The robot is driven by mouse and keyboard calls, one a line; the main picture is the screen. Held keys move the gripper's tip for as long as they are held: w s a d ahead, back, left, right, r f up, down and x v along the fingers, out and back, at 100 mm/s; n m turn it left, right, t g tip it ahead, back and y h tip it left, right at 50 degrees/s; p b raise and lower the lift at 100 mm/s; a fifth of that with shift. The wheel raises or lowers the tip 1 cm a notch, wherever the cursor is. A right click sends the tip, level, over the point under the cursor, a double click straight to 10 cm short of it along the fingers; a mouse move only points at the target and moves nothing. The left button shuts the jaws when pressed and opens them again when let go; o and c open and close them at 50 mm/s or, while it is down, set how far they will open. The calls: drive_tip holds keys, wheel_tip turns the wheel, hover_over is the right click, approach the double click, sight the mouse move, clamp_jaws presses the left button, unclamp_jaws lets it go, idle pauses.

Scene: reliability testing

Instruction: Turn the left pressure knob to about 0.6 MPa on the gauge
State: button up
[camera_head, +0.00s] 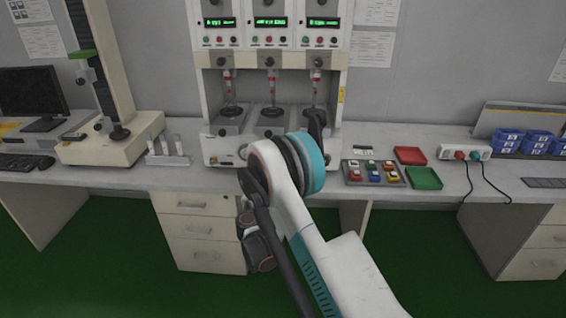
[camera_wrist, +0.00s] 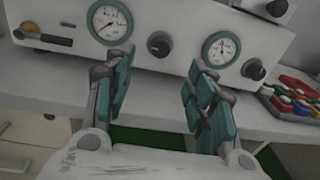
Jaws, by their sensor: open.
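In the wrist view, the left gauge (camera_wrist: 110,21) is a round white dial on the machine's pale front panel; its needle points to the lower left, though the numbers are too small to read. The black left pressure knob (camera_wrist: 160,43) sits just right of it. My gripper (camera_wrist: 160,62) is open with teal-padded fingers, one on each side of the knob in the picture. The knob appears beyond the fingertips, with no visible contact. In the head view, my arm hides the gripper and knob; the test machine (camera_head: 204,92) stands behind it.
A parts tray (camera_head: 348,174), red tray (camera_head: 410,155) and green tray (camera_head: 424,178) stand on the bench (camera_head: 300,183). A testing stand (camera_head: 105,148) stands at left.

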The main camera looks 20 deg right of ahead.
drive_tip(key=shift+n, duration=0.6)
drive_tip(key=b+x, duration=0.1)
drive_tip(key=x, duration=0.3)
drive_tip(key=f+b+x, duration=0.1)
drive_tip(key=x, duration=0.3)
drive_tip(key=b+x, duration=0.1)
drive_tip(key=x, duration=0.3)
drive_tip(key=shift+w+d+f+b, duration=0.1)
drive_tip(key=shift+d+f+b, duration=0.25)
drive_tip(key=shift+f+b, duration=0.05)
drive_tip(key=shift+w+d+r, duration=0.1)
drive_tip(key=shift+w+d, duration=0.1)
drive_tip(key=shift+w, duration=0.4)
drive_tip(key=c, duration=1.1)
